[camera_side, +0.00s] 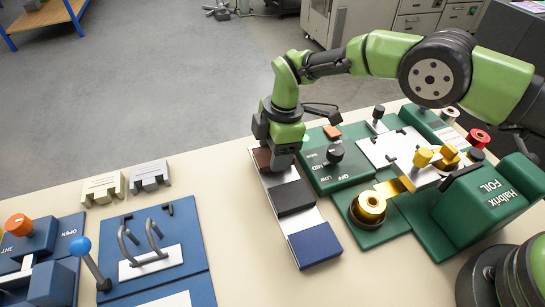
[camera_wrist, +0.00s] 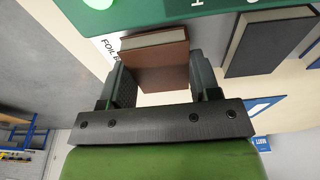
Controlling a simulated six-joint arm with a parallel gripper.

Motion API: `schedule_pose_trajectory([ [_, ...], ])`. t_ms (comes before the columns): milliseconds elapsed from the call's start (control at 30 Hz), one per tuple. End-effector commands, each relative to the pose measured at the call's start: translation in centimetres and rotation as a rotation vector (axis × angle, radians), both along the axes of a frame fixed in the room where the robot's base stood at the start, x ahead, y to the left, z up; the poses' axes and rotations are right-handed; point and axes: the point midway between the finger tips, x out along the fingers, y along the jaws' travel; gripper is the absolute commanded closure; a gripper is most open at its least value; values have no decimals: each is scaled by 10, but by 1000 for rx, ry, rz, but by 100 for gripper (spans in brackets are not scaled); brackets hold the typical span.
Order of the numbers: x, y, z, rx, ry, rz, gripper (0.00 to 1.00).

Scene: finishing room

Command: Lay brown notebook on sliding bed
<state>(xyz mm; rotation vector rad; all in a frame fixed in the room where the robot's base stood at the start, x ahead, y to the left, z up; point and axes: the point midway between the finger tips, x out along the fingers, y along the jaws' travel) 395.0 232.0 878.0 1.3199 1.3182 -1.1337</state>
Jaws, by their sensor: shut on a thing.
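The brown notebook (camera_side: 262,160) is at the far end of a white strip (camera_side: 274,177). My gripper (camera_side: 276,160) points down over it and hides part of it. In the wrist view the brown notebook (camera_wrist: 155,68) sits between both fingers of my gripper (camera_wrist: 160,72), which is shut on it. I cannot tell whether it still touches the strip. The pale flat plate on the green foil machine, which looks like the sliding bed (camera_side: 378,152), lies to the right of my gripper. No notebook is seen on it.
A black notebook (camera_side: 291,197) and a blue notebook (camera_side: 314,244) lie nearer on the strip. A green control panel (camera_side: 325,178) with knobs stands between strip and bed. The foil machine (camera_side: 485,205) has a gold roll (camera_side: 371,206) in front. A blue binding fixture (camera_side: 180,230) is at left.

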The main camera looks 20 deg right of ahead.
Motion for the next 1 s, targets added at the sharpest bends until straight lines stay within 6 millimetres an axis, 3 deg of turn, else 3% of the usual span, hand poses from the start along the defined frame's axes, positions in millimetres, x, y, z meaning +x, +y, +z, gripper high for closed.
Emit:
schedule_pose_trajectory([
  [700,0,0,61,0,-1,0,64],
  [1000,0,0,67,0,1,0,64],
])
